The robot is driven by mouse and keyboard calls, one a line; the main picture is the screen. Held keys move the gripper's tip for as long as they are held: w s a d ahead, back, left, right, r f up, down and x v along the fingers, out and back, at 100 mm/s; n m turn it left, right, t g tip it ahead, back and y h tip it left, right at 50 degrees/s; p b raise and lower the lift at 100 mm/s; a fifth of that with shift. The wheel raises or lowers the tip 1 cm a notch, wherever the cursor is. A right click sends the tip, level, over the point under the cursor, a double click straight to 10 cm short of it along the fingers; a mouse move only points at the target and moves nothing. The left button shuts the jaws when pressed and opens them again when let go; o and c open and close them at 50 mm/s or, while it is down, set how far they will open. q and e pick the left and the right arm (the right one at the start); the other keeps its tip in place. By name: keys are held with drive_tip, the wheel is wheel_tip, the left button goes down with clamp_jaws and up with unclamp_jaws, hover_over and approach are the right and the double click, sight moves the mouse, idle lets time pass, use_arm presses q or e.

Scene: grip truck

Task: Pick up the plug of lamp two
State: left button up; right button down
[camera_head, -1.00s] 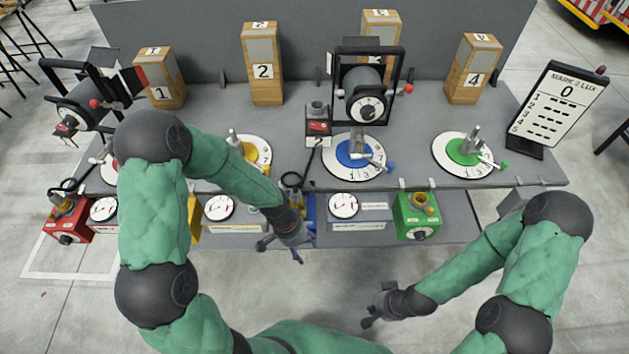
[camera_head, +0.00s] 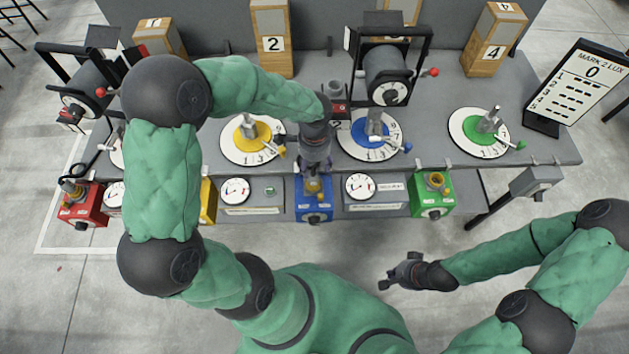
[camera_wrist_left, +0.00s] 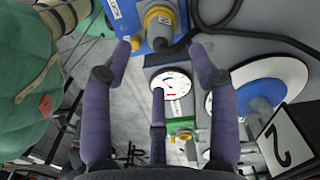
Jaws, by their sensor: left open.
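A lamp in a black frame (camera_head: 388,78), probably lamp two, stands behind the blue dial (camera_head: 368,132). A blue box (camera_head: 313,203) with a yellow socket (camera_head: 313,185) sits at the bench's front edge. In the left wrist view, the blue box (camera_wrist_left: 125,18) is at the top, and a black cable (camera_wrist_left: 212,25) runs to its yellow socket (camera_wrist_left: 160,15). My right gripper (camera_head: 400,275) is off the bench.
Red (camera_head: 80,205) and green (camera_head: 432,193) boxes sit along the front ledge with gauges between. Yellow (camera_head: 250,138) and green (camera_head: 480,130) dials are on the bench. A number 2 plate (camera_wrist_left: 288,145) shows in the left wrist view. The floor in front is clear.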

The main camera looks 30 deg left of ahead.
sight(313, 172)
use_arm(q)
wheel_tip(313, 172, down, 2)
drive_tip(key=shift+w+f, duration=0.1)
drive_tip(key=shift+f, duration=0.05)
drive_tip(key=shift+a+f+b, duration=0.1)
drive_tip(key=shift+f+b, duration=0.2)
drive_tip(key=shift+f, duration=0.15)
wheel_tip(313, 172, down, 4)
drive_tip(key=shift+a+f+b, duration=0.1)
drive_tip(key=shift+f+b, duration=0.1)
drive_tip(key=shift+b, duration=0.4)
drive_tip(key=shift+r, duration=0.1)
drive_tip(key=shift+c, duration=0.3)
clamp_jaws()
